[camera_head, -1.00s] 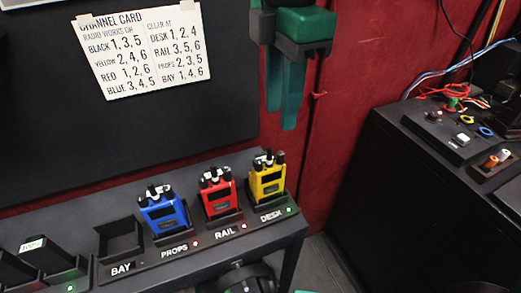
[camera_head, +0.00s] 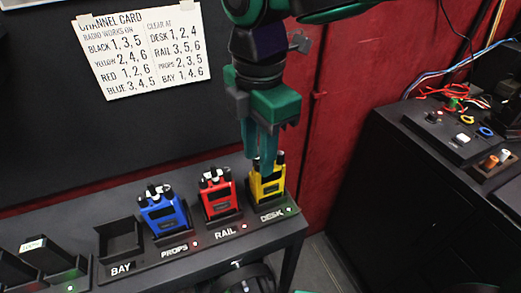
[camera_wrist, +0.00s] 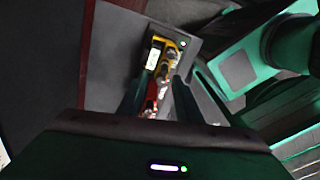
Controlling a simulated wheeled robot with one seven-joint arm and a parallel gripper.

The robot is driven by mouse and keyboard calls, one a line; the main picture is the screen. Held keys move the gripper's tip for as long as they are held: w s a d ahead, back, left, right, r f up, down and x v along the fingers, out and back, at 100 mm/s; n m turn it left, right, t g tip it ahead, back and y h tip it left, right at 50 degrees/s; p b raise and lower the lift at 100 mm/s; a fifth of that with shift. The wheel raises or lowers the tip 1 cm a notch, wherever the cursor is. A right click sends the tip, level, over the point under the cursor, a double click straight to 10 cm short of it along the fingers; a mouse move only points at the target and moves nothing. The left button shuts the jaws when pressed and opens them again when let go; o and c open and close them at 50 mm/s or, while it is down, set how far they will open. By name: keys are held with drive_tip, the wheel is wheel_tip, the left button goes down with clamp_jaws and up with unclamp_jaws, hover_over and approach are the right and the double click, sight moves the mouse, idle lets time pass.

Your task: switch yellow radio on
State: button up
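The yellow radio (camera_head: 268,190) stands upright in the cradle marked DESK, at the right end of the shelf, with a small greenish light beside the label. In the wrist view the yellow radio (camera_wrist: 173,42) shows beyond and between my fingers. My gripper (camera_head: 259,165) points down over its top, the fingertips at the height of its knobs. The fingers are apart, with nothing clearly held between them; I cannot tell whether they touch the radio. They hide part of its top. The channel card (camera_head: 145,50) reads yellow 2, 4, 6 and DESK 1, 2, 4.
The red radio (camera_head: 219,197) stands close to the left in RAIL, and the blue radio (camera_head: 163,215) in PROPS. Both have reddish lights beside them. The BAY cradle (camera_head: 119,240) is empty. A dark cabinet (camera_head: 400,200) with wires and buttons stands to the right.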

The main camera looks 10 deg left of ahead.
drive_tip(key=shift+f, duration=0.25)
clamp_jaws()
drive_tip(key=m, duration=0.4)
drive_tip(key=shift+m, duration=0.3)
unclamp_jaws()
